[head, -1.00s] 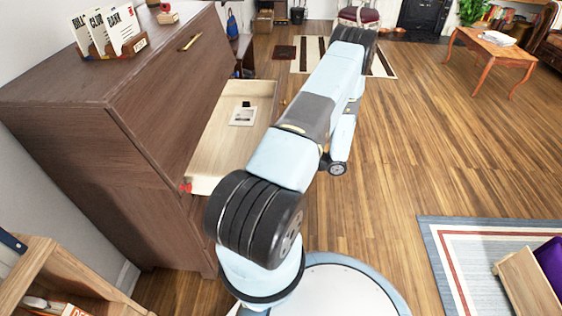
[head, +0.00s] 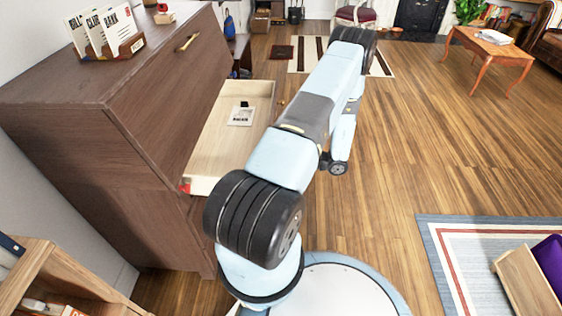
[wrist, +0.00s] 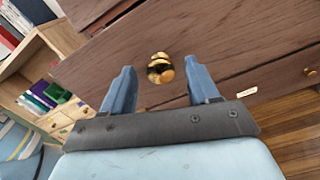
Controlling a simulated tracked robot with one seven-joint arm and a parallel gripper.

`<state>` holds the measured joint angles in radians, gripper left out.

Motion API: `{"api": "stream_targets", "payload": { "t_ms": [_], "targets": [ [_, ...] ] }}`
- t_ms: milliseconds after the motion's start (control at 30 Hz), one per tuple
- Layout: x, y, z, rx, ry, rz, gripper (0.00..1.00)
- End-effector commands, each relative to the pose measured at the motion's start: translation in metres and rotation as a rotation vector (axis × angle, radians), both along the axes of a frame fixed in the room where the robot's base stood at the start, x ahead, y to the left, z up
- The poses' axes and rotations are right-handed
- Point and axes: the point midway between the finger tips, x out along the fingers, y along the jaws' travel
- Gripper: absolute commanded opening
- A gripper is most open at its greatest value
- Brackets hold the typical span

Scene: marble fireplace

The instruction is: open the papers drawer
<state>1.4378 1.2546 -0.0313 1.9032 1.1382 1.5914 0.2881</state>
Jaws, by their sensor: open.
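A pale wooden drawer (head: 218,150) stands pulled out from the dark brown cabinet (head: 75,110) in the head view. A printed sheet (head: 241,116) and a small black item lie inside it. I cannot read which drawer it is. In the wrist view my gripper (wrist: 163,70) is open. A round brass knob (wrist: 161,69) on a brown drawer front (wrist: 225,45) shows between the fingertips, with a gap on each side. I cannot tell how far ahead of the tips it lies. My gripper is out of sight in the head view.
Card holders with labelled envelopes (head: 108,38) stand on the cabinet top. A wooden shelf (head: 45,275) is at the lower left. A small cream label (wrist: 247,91) and another knob (wrist: 310,71) show in the wrist view.

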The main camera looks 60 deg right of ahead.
Motion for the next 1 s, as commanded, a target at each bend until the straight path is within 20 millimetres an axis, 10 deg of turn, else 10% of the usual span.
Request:
{"api": "stream_targets", "payload": {
  "t_ms": [600, 1000],
  "targets": [
    [-0.095, -0.058, -0.001, 0.000, 0.001, -0.002, 0.60],
    [-0.112, -0.068, -0.001, 0.001, 0.001, -0.001, 0.60]
  ]
}}
